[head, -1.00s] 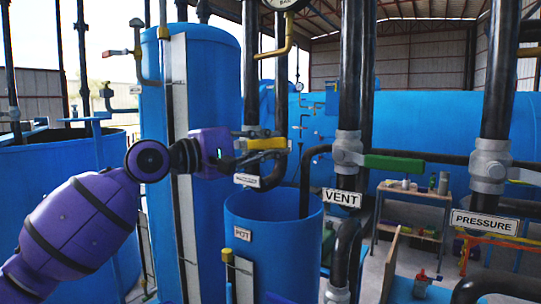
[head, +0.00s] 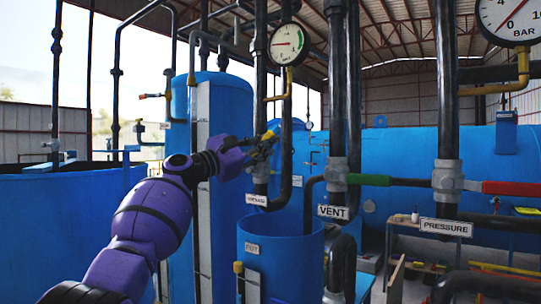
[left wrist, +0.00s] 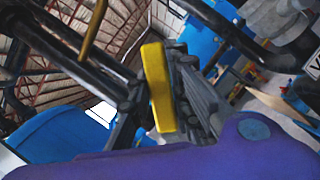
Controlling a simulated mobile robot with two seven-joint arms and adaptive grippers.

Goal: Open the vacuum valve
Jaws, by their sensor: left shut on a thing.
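The vacuum valve has a yellow handle (head: 269,134) and a grey body (head: 261,173) on a dark vertical pipe, above a white label (head: 256,199) that seems to read VACUUM. My left gripper (head: 266,146) is at the handle, which tilts up to the right. In the left wrist view the yellow handle (left wrist: 157,86) lies between the dark fingers, and the gripper is shut on it. The fingers hide part of the handle. My right gripper is not in view.
The VENT valve has a green handle (head: 368,180) and the PRESSURE valve a red handle (head: 510,188), both to the right. A blue pot (head: 280,250) stands below the vacuum valve. Dark vertical pipes stand close by. A round gauge (head: 289,44) hangs above.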

